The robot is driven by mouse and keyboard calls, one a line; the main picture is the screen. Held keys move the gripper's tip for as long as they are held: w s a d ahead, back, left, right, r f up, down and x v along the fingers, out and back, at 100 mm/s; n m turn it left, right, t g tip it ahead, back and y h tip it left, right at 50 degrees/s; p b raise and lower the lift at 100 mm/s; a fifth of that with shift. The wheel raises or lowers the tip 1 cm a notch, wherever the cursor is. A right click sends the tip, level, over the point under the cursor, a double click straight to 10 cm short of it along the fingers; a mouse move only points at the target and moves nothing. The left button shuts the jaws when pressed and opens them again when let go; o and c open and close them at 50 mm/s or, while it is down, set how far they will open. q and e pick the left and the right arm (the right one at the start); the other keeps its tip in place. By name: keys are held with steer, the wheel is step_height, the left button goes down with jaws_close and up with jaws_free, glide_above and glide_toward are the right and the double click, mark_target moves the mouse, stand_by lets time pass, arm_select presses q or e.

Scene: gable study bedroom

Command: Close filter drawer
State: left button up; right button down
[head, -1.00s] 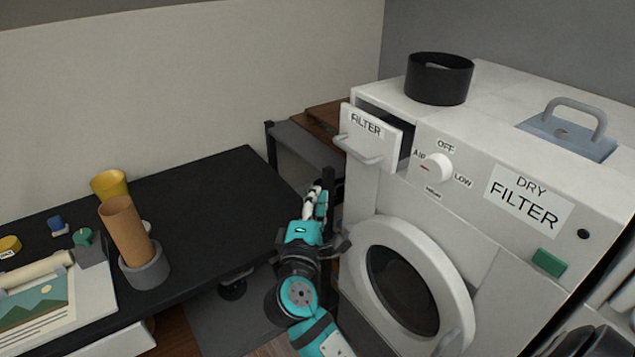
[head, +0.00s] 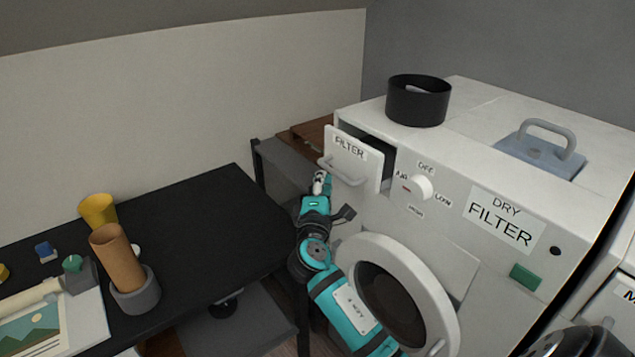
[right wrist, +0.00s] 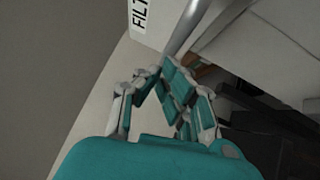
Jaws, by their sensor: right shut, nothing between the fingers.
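The filter drawer (head: 356,163) stands pulled out from the top left of the white dryer (head: 465,185); a dark gap shows behind its labelled front panel. The drawer's grey bar handle (head: 342,173) runs across the lower part of the panel. My right gripper (head: 322,180) is shut and empty, just in front of the handle's left end; whether they touch I cannot tell. In the right wrist view, my right gripper's closed fingers (right wrist: 158,76) lie just below the drawer panel (right wrist: 155,22) and its handle. My left gripper is not in view.
A black ring-shaped bin (head: 418,101) and a blue-grey handled lid (head: 540,150) are on the dryer top. The round dryer door (head: 443,300) is below the drawer. A black desk (head: 200,225) with cups and small items stands at the left.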

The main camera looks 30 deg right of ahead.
mark_target(336, 171)
steer(key=shift+d, duration=0.25)
steer(key=d, duration=0.4)
steer(key=shift+w, duration=0.15)
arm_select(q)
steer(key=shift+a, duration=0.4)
arm_select(e)
steer(key=shift+a+r, duration=0.1)
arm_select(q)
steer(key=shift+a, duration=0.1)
